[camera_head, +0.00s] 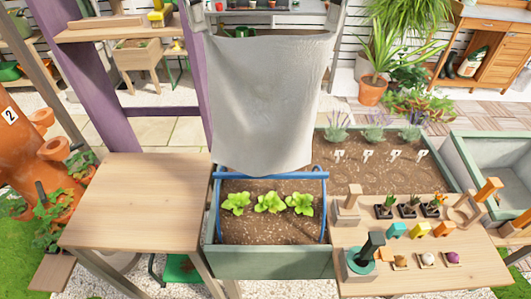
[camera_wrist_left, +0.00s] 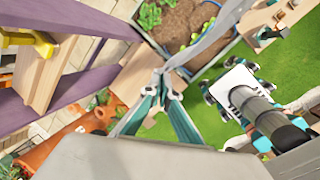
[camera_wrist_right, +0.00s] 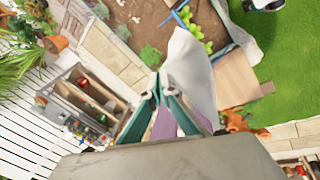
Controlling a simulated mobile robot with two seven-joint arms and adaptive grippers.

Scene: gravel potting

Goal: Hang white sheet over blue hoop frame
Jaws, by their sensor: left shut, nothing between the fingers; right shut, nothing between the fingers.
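The white sheet (camera_head: 268,95) hangs spread out in the head view, its upper corners high up at my two grippers. Its lower edge reaches the top of the blue hoop frame (camera_head: 318,176); I cannot tell whether they touch. The frame stands over a planter (camera_head: 270,262) with several green seedlings. My left gripper (camera_wrist_left: 164,76) is shut, with a narrow strip of sheet close to its fingertips. My right gripper (camera_wrist_right: 158,76) is shut, with the sheet beside its fingertips. Neither shows a clear grip on the cloth.
A bare wooden table (camera_head: 135,200) stands left of the planter. On the right, a wooden bench (camera_head: 400,278) carries several small pots, blocks and tools. Behind it is a soil bed (camera_head: 385,180) with lavender and white labels. Terracotta planters (camera_head: 30,145) stand at the far left.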

